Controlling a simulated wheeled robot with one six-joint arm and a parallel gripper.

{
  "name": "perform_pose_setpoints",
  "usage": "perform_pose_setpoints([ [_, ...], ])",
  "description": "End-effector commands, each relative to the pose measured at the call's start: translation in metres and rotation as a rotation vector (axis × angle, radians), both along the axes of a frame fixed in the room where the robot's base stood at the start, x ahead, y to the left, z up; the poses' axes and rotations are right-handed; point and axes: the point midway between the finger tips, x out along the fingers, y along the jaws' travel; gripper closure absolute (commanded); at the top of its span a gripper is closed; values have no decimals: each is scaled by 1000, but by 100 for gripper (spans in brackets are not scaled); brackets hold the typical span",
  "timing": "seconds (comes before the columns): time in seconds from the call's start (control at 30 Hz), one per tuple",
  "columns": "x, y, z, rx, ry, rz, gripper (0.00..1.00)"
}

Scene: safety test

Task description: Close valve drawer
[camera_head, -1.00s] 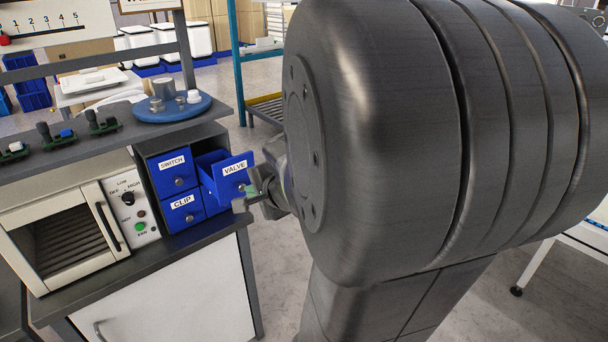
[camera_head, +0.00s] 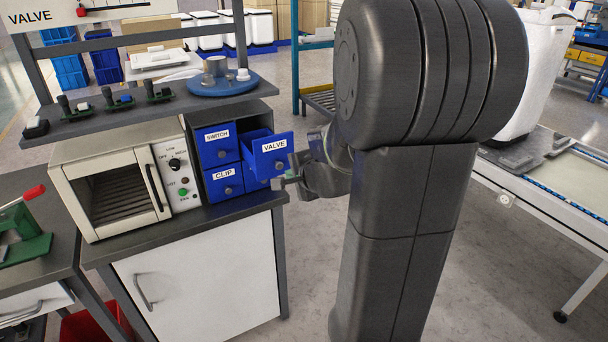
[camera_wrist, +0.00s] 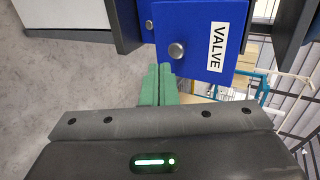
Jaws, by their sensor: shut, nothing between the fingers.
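The blue valve drawer (camera_head: 270,156) is pulled out of the upper right slot of the small drawer cabinet (camera_head: 237,120). Its front has a white VALVE label and a round grey knob. In the wrist view the valve drawer (camera_wrist: 200,40) shows its front with the label sideways and the knob near its left edge. My gripper (camera_head: 290,180) is just right of and below the drawer front in the head view. In the wrist view my gripper (camera_wrist: 158,72) has its green fingers together and empty, close to the drawer front; whether they touch it is unclear.
The SWITCH drawer (camera_head: 217,144) and CLIP drawer (camera_head: 224,182) are shut. A cream oven (camera_head: 115,185) stands left of the cabinet. A shelf above holds a blue round tray (camera_head: 222,86). Open floor lies right of the bench.

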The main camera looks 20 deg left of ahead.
Motion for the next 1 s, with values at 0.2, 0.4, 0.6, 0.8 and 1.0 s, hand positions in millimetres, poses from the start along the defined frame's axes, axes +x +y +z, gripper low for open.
perform_pose_setpoints([
  [0.2,18,22,1,0,1,2,100],
  [0.4,26,31,0,0,0,1,100],
  [0.6,27,32,-1,0,0,0,100],
  [0.8,27,32,-1,0,0,1,100],
  [1.0,45,53,1,0,1,3,100],
])
